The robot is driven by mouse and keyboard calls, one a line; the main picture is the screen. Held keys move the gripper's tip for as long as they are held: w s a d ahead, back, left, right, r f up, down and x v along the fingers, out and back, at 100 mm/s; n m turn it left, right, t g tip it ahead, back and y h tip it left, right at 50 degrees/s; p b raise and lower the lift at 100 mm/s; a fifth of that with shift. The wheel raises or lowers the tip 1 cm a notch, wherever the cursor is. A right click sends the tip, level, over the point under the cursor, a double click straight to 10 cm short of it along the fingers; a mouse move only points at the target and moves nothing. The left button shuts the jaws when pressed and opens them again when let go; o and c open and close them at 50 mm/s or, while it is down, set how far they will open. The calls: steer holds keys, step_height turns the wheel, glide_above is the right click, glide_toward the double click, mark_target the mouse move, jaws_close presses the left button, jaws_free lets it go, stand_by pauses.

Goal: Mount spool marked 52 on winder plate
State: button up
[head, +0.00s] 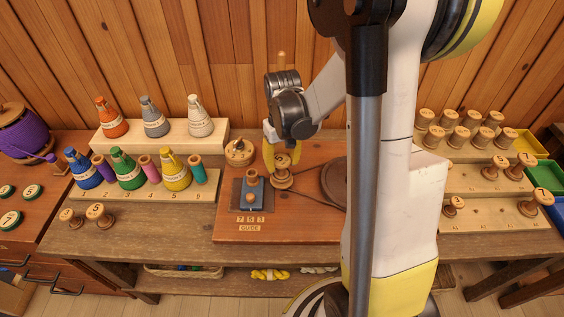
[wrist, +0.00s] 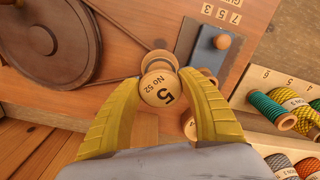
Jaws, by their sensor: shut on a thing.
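In the head view the spool (head: 282,160) stands upright between the fingers of my gripper (head: 280,158), over the winder board (head: 300,228). A round wooden disc (head: 283,184) shows directly below it. I cannot tell whether this is the winder plate or the spool's lower flange, nor whether the spool is seated.
A large dark wheel (wrist: 45,40) is beside the spool on the board. A blue guide block (head: 253,192) and a wooden knobbed piece (head: 240,152) stand close by. Thread cones (head: 125,168) fill racks at left; several spools (head: 458,135) stand on racks at right.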

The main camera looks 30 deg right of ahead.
mark_target(282, 161)
steer(key=shift+f+b, duration=0.55)
steer(key=shift+f, duration=0.1)
steer(key=o, duration=0.9)
steer(key=shift+r, duration=0.15)
step_height(282, 161, up, 11)
steer(key=p, duration=0.8)
